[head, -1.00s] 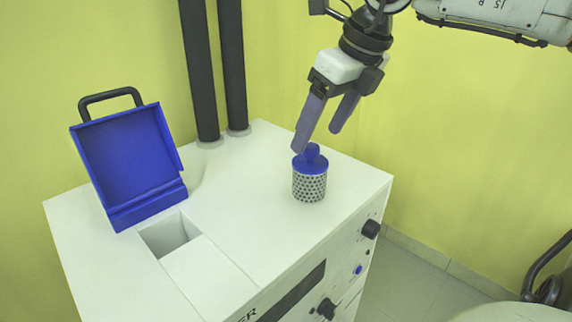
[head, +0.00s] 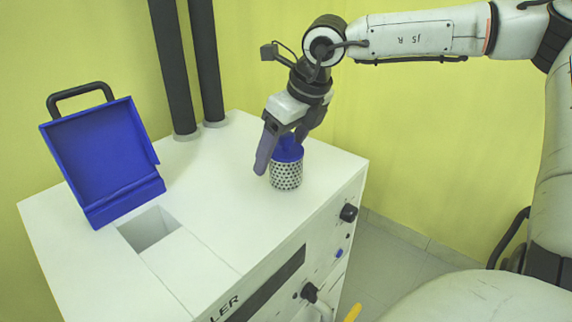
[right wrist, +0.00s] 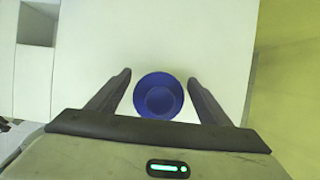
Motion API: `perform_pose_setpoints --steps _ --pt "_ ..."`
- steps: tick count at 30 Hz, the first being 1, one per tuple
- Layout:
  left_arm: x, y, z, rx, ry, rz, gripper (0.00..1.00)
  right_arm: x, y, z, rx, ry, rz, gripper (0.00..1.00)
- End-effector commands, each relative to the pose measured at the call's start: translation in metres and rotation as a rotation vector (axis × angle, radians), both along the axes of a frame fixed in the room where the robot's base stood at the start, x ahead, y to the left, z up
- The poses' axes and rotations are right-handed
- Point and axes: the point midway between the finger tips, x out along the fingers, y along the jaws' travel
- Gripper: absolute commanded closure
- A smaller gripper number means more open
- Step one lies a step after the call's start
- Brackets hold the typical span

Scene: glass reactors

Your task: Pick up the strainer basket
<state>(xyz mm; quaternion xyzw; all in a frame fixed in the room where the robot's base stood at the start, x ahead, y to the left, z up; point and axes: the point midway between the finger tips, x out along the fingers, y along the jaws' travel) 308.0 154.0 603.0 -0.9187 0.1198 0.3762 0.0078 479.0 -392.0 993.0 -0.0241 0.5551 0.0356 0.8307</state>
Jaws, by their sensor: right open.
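The strainer basket (head: 286,173) stands upright on the white cabinet top. It has a perforated metal body and a blue lid with a knob. In the right wrist view its round blue lid (right wrist: 159,96) shows from above, between the two fingers. My right gripper (head: 281,158) is open and points down over the basket, with one finger on each side of the lid. In the right wrist view both fingers of the gripper (right wrist: 160,82) stand apart from the lid, with a gap on each side. My left gripper is not in view.
A blue lid with a black handle (head: 100,155) stands open at the left, beside a square opening (head: 150,228) in the white cabinet (head: 215,215). Two black columns (head: 190,70) rise at the back. Knobs (head: 348,213) sit on the cabinet's front. The top around the basket is clear.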

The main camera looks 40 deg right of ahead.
Motion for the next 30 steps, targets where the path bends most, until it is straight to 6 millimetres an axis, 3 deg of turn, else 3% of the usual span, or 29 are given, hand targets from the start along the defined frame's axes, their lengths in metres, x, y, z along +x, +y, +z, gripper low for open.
perform_pose_setpoints --steps 3,12,20,30 --pt "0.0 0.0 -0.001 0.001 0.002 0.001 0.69 0.0 0.0 0.0 0.0 -0.001 0.0 0.29" --pt "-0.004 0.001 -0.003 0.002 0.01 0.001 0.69 0.0 0.0 0.001 0.0 -0.002 0.0 0.76" --pt "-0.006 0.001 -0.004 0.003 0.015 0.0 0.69 0.001 0.0 0.006 0.0 -0.003 -0.001 0.76" --pt "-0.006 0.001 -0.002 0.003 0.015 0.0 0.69 0.001 0.0 0.069 -0.001 -0.006 -0.003 0.76"
